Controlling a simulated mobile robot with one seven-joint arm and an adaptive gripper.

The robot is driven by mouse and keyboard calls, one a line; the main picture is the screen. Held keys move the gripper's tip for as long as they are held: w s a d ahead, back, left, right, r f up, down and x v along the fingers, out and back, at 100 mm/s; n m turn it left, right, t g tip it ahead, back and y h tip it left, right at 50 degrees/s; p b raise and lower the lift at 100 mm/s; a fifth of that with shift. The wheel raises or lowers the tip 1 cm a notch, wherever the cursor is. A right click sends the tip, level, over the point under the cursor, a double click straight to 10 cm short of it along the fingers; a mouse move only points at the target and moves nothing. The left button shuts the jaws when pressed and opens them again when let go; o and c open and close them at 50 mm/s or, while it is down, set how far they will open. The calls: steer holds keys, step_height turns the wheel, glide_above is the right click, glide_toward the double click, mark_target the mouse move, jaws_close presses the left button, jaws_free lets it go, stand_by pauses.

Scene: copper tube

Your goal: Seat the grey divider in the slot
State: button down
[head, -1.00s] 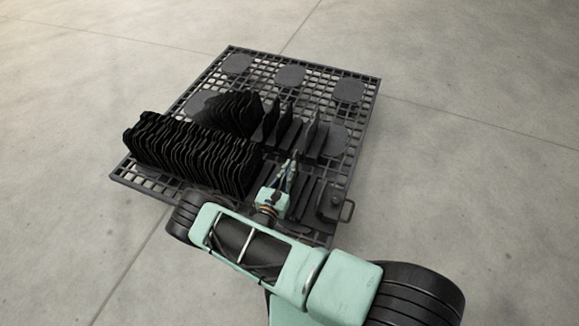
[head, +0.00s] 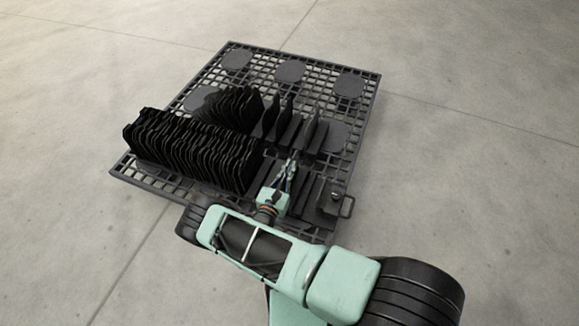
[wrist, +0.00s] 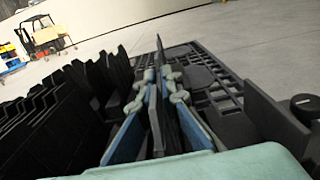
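The grey divider (wrist: 154,118) is a thin dark plate standing on edge in the middle of the wrist view. My gripper (wrist: 158,82) has its blue fingers on either side of it, with the tips closed in against the plate. In the head view my gripper (head: 291,161) is low over the front part of the dark grid pallet (head: 362,112). Narrow slots (head: 306,190) between dark ribs show to the right of the gripper. The plate's lower edge is hidden, so I cannot tell whether it is in a slot.
A long row of black wavy plates (head: 190,150) stands left of my gripper, with a smaller stack (head: 235,108) behind. Several upright dividers (head: 312,128) stand beyond the gripper. A dark block with a handle (head: 335,200) is close on the right.

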mark_target(280, 189)
steer(key=shift+f, duration=0.2)
steer(key=c, duration=2.1)
jaws_free()
steer(key=v, duration=1.2)
steer(key=shift+f, duration=0.1)
